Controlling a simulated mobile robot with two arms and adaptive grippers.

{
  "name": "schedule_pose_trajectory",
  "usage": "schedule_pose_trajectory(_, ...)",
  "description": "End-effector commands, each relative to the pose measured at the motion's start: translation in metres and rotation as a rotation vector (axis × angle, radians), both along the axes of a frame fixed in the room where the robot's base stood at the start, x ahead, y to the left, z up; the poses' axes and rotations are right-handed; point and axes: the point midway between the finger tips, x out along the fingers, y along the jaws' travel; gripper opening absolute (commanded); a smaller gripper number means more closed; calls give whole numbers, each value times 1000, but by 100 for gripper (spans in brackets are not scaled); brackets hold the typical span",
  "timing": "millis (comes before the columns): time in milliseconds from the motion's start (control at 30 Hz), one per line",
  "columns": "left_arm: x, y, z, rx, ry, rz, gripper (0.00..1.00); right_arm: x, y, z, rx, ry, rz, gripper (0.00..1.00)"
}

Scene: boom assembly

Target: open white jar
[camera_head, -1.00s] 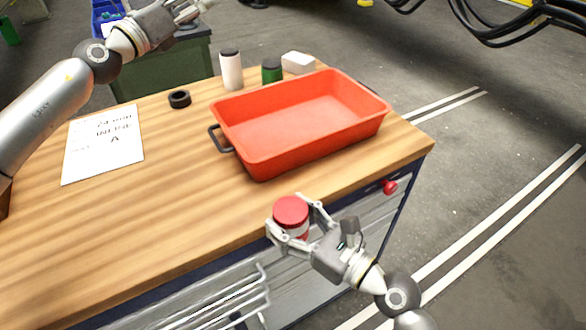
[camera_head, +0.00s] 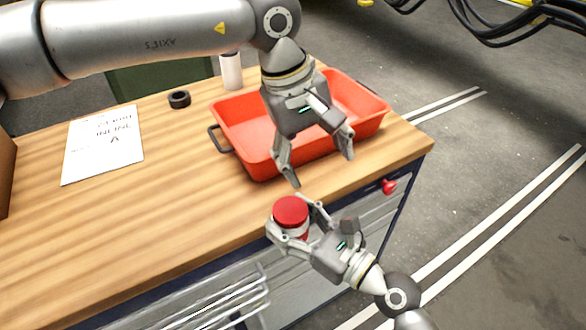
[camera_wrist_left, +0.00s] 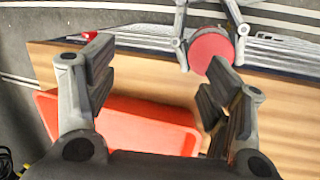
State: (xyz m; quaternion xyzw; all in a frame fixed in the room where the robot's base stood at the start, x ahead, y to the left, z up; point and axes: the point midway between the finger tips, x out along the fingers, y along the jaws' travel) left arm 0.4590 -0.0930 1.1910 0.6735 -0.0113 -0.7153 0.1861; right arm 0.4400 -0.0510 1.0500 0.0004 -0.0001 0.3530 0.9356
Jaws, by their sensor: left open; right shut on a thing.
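The white jar (camera_head: 291,229) has a red lid (camera_head: 291,211) and is upright near the front edge of the workbench. My right gripper (camera_head: 290,236) is shut around the jar's body below the lid. My left gripper (camera_head: 321,168) is open and empty, pointing down above the front side of the red tray, a little above and to the right of the jar in the head view. In the left wrist view the red lid (camera_wrist_left: 210,51) shows beyond the open fingers (camera_wrist_left: 152,85), nearer the right finger. Most of the jar's body is hidden by the lid and right gripper.
The red tray (camera_head: 240,139) sits on the wooden workbench (camera_head: 170,190), partly covered by my left arm. A white bottle (camera_head: 231,72), a black ring (camera_head: 179,99) and a paper sheet (camera_head: 103,145) are behind and left. The bench's left middle is clear.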

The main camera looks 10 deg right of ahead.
Motion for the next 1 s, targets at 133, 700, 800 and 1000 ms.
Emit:
schedule_pose_trajectory(133, -14, 25, -9, 196, -49, -168, 74, 0, 0, 0, 1, -1, 0, 0)
schedule_pose_trajectory(700, -19, 40, -70, 289, -60, -246, 74, 0, 0, 0, 1, -1, 0, 0)
schedule_pose_trajectory(800, -19, 39, -81, 288, -61, -245, 74, 0, 0, 0, 1, -1, 0, 0)
schedule_pose_trajectory(1000, -18, 39, -91, 286, -63, -244, 74, 0, 0, 0, 1, -1, 0, 0)
